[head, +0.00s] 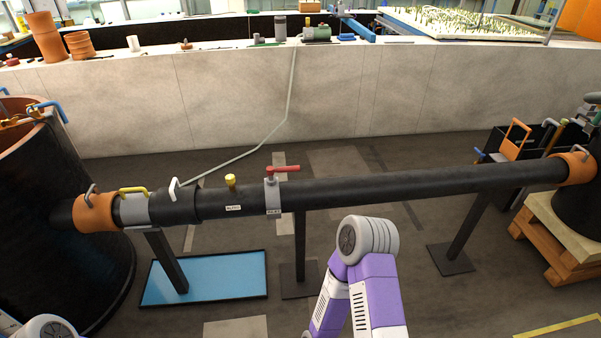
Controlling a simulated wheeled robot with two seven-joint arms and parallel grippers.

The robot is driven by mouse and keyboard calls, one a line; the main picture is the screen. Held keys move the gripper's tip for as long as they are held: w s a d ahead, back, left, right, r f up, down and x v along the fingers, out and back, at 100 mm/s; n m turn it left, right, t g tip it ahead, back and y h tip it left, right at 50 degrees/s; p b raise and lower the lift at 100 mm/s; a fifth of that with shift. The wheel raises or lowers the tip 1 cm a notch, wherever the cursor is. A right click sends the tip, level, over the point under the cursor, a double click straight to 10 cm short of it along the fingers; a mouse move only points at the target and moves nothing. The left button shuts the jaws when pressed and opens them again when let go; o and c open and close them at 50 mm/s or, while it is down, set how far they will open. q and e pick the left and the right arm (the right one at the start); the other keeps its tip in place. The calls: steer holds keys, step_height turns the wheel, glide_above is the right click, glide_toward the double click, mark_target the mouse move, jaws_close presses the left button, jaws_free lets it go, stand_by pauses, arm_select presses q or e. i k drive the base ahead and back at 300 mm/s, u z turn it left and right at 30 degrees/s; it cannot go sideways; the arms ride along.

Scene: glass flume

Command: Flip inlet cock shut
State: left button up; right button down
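The cock has a red lever (284,169) on top of a grey collar (272,195) around the long black pipe (420,186). The lever lies about level and points right, roughly along the pipe. A small label sits low on the collar; its print is too small to read surely. A purple and grey part of my arm stands in front of the pipe, right of the cock and apart from the lever. A grey part of my other arm shows at the bottom left corner. Neither gripper is in view.
A yellow knob (231,181) sits on the pipe left of the cock. Orange couplings join the pipe to a large dark tank (40,215) at left and another vessel at right. A blue tray (205,278) lies on the floor below. A pale wall (230,100) stands behind.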

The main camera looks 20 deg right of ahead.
mark_target(270, 171)
steer(key=z, duration=0.55)
steer(key=i, duration=1.5)
steer(key=u, duration=0.45)
